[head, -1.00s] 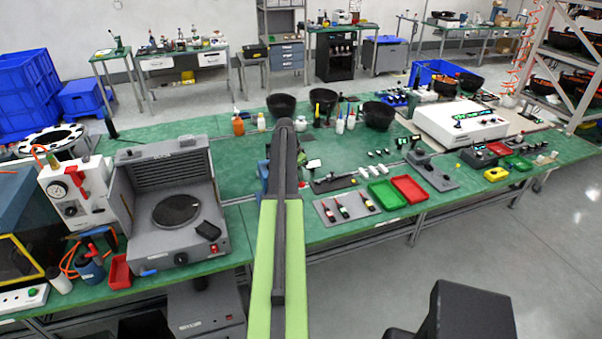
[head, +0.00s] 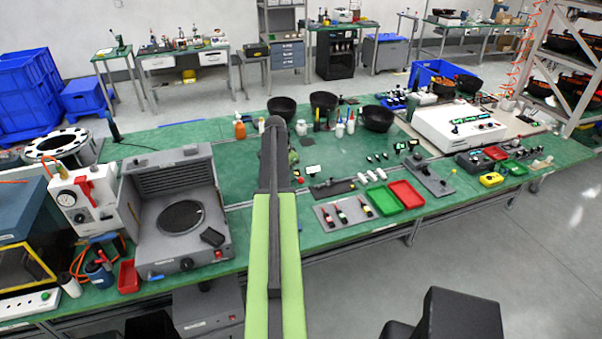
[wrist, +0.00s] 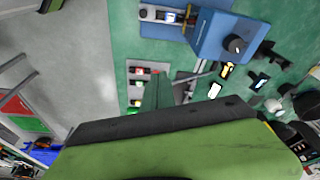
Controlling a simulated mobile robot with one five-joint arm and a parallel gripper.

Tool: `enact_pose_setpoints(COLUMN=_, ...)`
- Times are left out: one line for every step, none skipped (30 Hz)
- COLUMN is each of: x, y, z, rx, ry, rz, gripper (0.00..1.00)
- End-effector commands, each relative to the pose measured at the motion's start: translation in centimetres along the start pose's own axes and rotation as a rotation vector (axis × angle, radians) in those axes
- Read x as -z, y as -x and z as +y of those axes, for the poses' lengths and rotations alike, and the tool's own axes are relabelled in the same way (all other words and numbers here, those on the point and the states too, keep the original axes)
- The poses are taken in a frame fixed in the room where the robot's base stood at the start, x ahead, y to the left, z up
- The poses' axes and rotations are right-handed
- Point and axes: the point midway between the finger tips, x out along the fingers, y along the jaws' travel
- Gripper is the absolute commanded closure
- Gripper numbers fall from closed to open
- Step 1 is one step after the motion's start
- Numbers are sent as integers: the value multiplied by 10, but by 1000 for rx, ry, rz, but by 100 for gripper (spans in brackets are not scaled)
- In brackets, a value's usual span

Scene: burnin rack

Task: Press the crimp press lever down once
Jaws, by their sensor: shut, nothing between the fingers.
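A blue machine (wrist: 212,36) with a dark round knob (wrist: 235,44) shows at the top of the wrist view; it looks like the crimp press. A metal part with a small blue piece reaches left from it. I cannot make out its lever clearly. In the head view my arm covers the spot where this machine stands. My gripper (wrist: 159,82) shows in the wrist view as a narrow dark green taper, shut and empty. It appears below and left of the blue machine, apart from it in the picture. In the head view the gripper is hidden by my raised arm.
A grey hooded station (head: 163,250) stands to the left. Black bowls (head: 281,109) stand behind.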

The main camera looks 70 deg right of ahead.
Motion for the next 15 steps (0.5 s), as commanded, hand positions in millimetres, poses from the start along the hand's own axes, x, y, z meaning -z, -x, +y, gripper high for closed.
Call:
enact_pose_setpoints(x=3, y=25, z=0, rx=0, ry=1, rz=0, gripper=100)
enact_pose_setpoints(x=3, y=32, z=0, rx=0, ry=1, rz=0, gripper=100)
enact_pose_setpoints(x=3, y=42, z=0, rx=0, ry=1, rz=0, gripper=100)
enact_pose_setpoints(x=3, y=49, z=0, rx=0, ry=1, rz=0, gripper=100)
enact_pose_setpoints(x=3, y=56, z=0, rx=0, ry=1, rz=0, gripper=100)
enact_pose_setpoints(x=3, y=65, z=1, rx=0, ry=1, rz=0, gripper=100)
enact_pose_setpoints(x=3, y=72, z=1, rx=0, ry=1, rz=0, gripper=100)
enact_pose_setpoints(x=3, y=79, z=1, rx=0, ry=0, rz=0, gripper=100)
enact_pose_setpoints(x=3, y=88, z=1, rx=0, ry=0, rz=0, gripper=100)
enact_pose_setpoints(x=3, y=94, z=0, rx=0, ry=0, rz=0, gripper=100)
enact_pose_setpoints(x=2, y=99, z=0, rx=0, ry=0, rz=0, gripper=100)
enact_pose_setpoints(x=2, y=104, z=0, rx=0, ry=0, rz=0, gripper=100)
enact_pose_setpoints(x=2, y=107, z=0, rx=0, ry=0, rz=0, gripper=100)
enact_pose_setpoints(x=1, y=109, z=0, rx=0, ry=0, rz=0, gripper=100)
enact_pose_setpoints(x=1, y=111, z=0, rx=0, ry=0, rz=0, gripper=100)
